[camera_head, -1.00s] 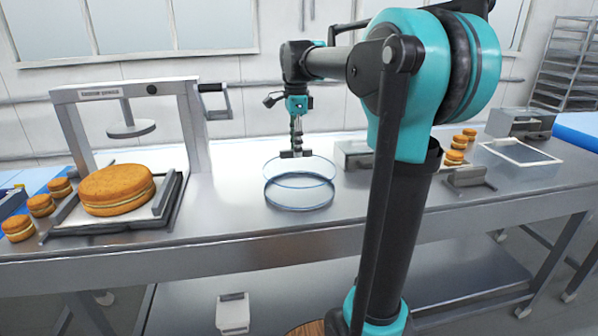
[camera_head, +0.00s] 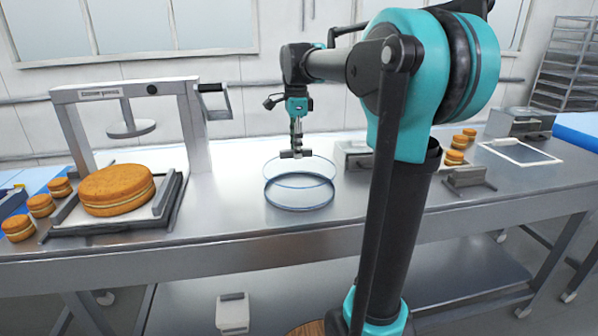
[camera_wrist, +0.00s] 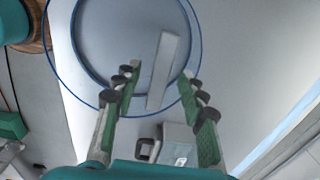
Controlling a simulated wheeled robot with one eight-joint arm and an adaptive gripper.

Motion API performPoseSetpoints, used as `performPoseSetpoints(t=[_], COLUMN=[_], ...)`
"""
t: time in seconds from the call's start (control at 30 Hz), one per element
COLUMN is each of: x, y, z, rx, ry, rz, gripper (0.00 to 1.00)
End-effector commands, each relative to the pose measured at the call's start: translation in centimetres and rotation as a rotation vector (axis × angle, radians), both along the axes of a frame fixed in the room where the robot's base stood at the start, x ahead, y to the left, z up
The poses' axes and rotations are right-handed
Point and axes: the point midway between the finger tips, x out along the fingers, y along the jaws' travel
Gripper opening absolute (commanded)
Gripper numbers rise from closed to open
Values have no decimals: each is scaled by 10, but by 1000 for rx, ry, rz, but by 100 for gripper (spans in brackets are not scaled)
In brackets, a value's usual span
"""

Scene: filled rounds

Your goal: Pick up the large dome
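The large dome (camera_head: 300,207) is a clear, see-through cover with blue-tinted round edges, standing on the steel table in the middle. Its upper and lower outlines show as two rings, also in the wrist view (camera_wrist: 76,55). A pale grey bar (camera_wrist: 162,70), which looks like its handle, lies over the ring in the wrist view. My gripper (camera_wrist: 158,72) is open, with green-padded fingers on both sides of the bar and visible gaps to it. In the head view my gripper (camera_head: 297,148) points down at the top of the dome; contact cannot be told.
A press frame (camera_head: 130,92) with a large filled round (camera_head: 117,188) under it stands on the left. Small rounds (camera_head: 41,205) sit beside it and others (camera_head: 455,156) at the right. A low grey fixture (camera_head: 468,180) is right of my arm. Bare table (camera_head: 228,185) lies left of the dome.

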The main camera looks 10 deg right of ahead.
Motion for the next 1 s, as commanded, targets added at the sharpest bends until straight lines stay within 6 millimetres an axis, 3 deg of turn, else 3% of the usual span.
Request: performPoseSetpoints(t=[0.03, 0.37, 1.0], x=[0, 0, 0], y=[0, 0, 0], z=[0, 0, 7], rx=[0, 0, 0], ry=[0, 0, 0], rz=[0, 0, 0], gripper=[40, 0, 0])
